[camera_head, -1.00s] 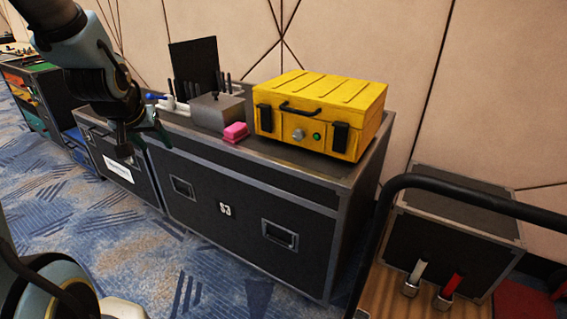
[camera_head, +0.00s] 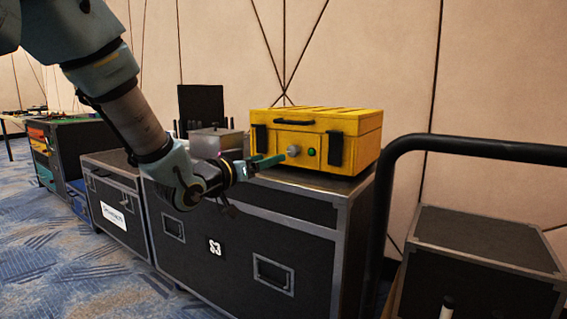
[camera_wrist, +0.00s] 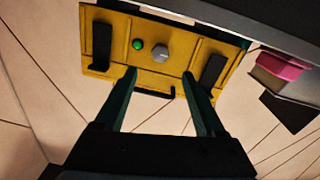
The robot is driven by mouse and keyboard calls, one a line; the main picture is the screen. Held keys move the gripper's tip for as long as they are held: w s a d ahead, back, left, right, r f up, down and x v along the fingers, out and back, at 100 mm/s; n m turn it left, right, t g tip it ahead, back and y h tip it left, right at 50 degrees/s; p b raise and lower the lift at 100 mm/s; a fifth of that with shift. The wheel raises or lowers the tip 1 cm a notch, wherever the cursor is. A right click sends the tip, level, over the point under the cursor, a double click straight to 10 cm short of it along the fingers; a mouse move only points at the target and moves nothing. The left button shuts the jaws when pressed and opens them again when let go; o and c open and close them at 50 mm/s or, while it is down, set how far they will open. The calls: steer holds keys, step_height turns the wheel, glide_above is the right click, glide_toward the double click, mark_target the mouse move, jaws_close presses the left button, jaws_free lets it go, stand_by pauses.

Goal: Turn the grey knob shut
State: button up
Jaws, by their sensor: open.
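The grey knob (camera_head: 293,151) is on the front face of the yellow case (camera_head: 355,140), left of a green button (camera_head: 311,152). In the wrist view the grey knob (camera_wrist: 160,52) lies ahead, between the lines of my two fingers, with the green button (camera_wrist: 138,44) to its left. My gripper (camera_head: 268,161) is open, its green fingers pointing at the case front just left of the knob in the head view. In the wrist view my gripper (camera_wrist: 160,75) has empty space between its fingertips. Whether a finger touches the case cannot be told.
The yellow case stands on a black flight case (camera_head: 230,240) marked S3. A grey metal box (camera_head: 215,140) stands left of it, partly behind my arm. A pink block (camera_wrist: 283,66) shows in the wrist view. A black rail (camera_head: 480,148) curves at the right.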

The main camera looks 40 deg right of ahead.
mark_target(290, 151)
steer(key=b+x, duration=0.1)
steer(key=x, duration=0.8)
steer(key=shift+w+d, duration=0.15)
steer(key=shift+d, duration=0.25)
steer(key=shift+c, duration=0.4)
jaws_close()
